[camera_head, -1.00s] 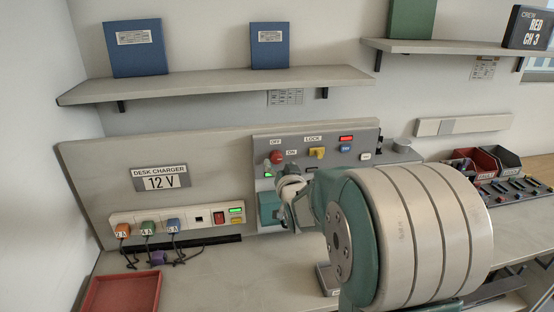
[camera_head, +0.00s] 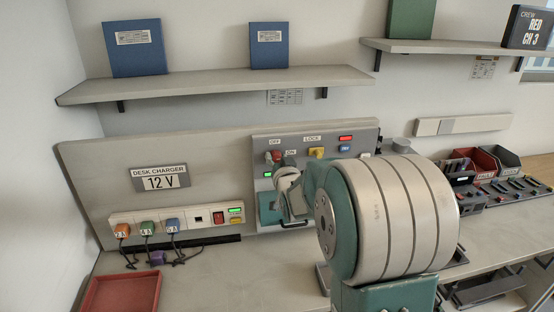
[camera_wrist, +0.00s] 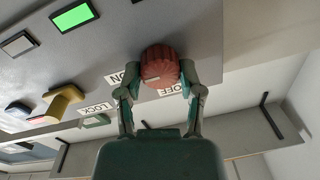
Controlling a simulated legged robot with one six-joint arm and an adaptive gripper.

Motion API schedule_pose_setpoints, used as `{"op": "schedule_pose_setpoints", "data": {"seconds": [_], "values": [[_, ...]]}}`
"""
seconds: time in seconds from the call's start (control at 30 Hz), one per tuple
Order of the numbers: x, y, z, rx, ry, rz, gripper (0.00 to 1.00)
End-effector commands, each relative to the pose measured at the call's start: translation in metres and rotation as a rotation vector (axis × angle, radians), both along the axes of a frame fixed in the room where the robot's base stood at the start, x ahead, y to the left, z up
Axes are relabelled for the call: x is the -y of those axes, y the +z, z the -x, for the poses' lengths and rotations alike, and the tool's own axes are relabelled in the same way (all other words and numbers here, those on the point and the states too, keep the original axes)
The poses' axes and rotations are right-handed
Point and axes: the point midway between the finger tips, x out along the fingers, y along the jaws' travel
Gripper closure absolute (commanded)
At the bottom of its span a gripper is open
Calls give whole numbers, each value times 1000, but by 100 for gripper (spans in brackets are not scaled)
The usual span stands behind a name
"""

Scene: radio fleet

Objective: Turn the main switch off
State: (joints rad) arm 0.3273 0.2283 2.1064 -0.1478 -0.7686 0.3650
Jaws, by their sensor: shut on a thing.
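The main switch is a red round knob (camera_head: 276,156) on the grey panel (camera_head: 370,137), between the OFF and ON labels. In the wrist view, where the labels appear upside down, the red knob (camera_wrist: 161,64) sits between the two fingertips of my gripper (camera_wrist: 160,74). My gripper is shut on the knob, one finger on each side. A pale mark on the knob's rim lies between the ON and OFF labels, nearer ON. In the head view my gripper (camera_head: 281,160) partly covers the knob, and my arm hides the panel's lower part.
A yellow lock switch (camera_head: 316,153) and red and blue buttons sit right of the knob. A lit green indicator (camera_head: 268,174) is below it. A desk charger strip (camera_head: 176,218) with plugs is at left, above a red tray (camera_head: 121,292). A shelf (camera_head: 215,84) runs above.

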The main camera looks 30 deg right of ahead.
Motion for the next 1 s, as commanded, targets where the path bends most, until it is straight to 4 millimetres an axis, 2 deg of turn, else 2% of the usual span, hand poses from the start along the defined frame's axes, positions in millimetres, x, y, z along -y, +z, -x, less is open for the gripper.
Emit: {"op": "schedule_pose_setpoints", "data": {"seconds": [0.37,1.0], "values": [[-1,1,-1,-36,1,135,99],[-4,1,-1,-199,2,700,99]]}}
